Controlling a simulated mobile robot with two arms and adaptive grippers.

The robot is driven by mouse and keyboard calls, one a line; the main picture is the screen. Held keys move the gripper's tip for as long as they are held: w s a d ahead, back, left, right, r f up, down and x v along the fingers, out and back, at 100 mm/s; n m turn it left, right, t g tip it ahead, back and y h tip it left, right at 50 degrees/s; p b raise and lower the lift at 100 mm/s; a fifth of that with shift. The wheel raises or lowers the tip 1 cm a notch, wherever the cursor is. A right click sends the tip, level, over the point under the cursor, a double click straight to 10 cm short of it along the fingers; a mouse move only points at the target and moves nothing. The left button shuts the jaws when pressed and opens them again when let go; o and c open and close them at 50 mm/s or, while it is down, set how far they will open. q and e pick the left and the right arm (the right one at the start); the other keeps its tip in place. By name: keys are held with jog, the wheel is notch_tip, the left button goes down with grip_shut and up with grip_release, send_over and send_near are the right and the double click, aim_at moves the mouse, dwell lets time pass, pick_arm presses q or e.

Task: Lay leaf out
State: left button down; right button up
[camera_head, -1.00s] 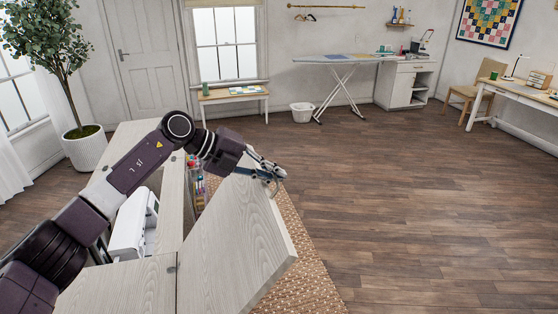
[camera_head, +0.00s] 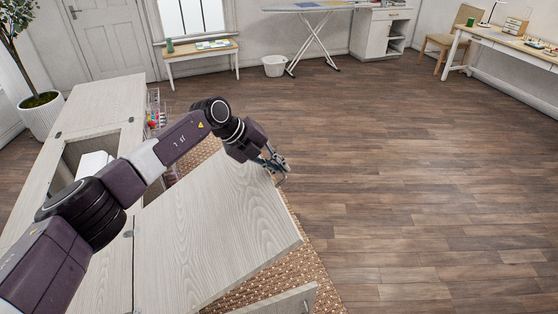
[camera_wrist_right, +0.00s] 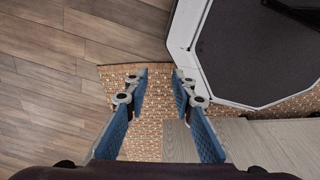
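The leaf (camera_head: 215,225) is a pale wood-grain panel joined by hinges to the sewing cabinet (camera_head: 100,105) at its left. It slants out over the rug to the right, its outer edge free. My left arm reaches across the cabinet. My left gripper (camera_head: 277,166) is at the leaf's far outer corner, with its fingertips near the edge; whether they touch or grip it is unclear. My right gripper (camera_wrist_right: 160,102) shows in the right wrist view, its blue-padded fingers wide apart and empty above the rug. Pale wood (camera_wrist_right: 265,145) shows beside it.
A pale panel with a handle (camera_head: 285,302) stands out at the bottom edge. A woven rug (camera_head: 270,268) lies under the leaf. A white machine (camera_head: 92,163) sits in the cabinet's opening. The wooden floor (camera_head: 420,190) to the right is clear.

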pick_arm(q)
jog(key=shift+w, duration=0.1)
jog(key=shift+a, duration=0.1)
jog(key=c, duration=2.5)
grip_release()
jog(key=o, duration=0.4)
jog(key=shift+a, duration=0.1)
jog(key=v, duration=1.2)
jog(key=shift+a, duration=0.1)
pick_arm(e)
jog(key=shift+a, duration=0.75)
